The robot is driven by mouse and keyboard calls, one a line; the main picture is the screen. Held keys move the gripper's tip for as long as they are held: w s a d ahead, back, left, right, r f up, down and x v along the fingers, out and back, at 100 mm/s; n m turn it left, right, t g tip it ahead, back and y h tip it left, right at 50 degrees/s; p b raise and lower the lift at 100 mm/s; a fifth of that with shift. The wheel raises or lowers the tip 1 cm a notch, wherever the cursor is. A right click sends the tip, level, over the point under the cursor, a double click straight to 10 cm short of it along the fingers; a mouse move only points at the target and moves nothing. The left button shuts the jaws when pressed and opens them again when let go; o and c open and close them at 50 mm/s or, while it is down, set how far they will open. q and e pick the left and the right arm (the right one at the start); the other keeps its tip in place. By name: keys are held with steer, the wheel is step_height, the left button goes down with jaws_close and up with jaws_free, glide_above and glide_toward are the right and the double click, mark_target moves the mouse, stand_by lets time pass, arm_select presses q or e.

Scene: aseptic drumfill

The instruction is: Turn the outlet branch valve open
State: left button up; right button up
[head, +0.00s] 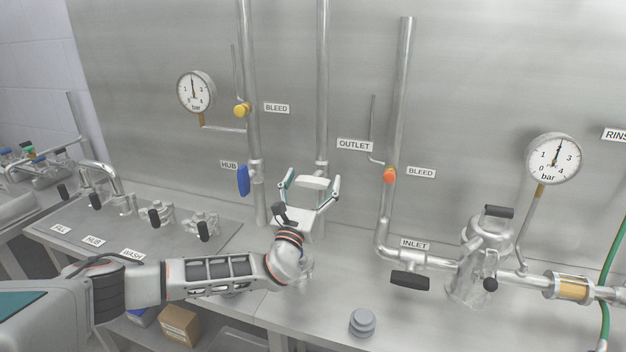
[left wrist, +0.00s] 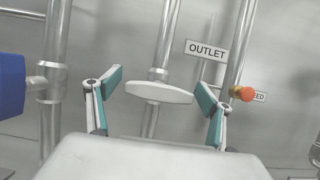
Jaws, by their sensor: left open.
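The outlet branch valve has a pale grey-white handle (left wrist: 160,92) that lies crosswise in front of a vertical steel pipe, left of the OUTLET label (left wrist: 206,50). In the head view the handle (head: 314,182) is partly hidden by my gripper. My left gripper (head: 310,188) is open and faces the wall panel. In the left wrist view its fingers (left wrist: 158,98) stand one on each side of the handle, with visible gaps and no clear contact. The valve body behind the handle is mostly hidden. My right gripper is not in view.
A blue HUB handle (head: 243,180) is left of my gripper. An orange bleed knob (head: 389,175) is to the right, beside a vertical pipe. A grey knob-like piece (head: 362,322) sits on the bench.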

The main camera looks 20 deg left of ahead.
arm_select(q)
steer(key=c, duration=1.1)
steer(key=shift+c, duration=0.2)
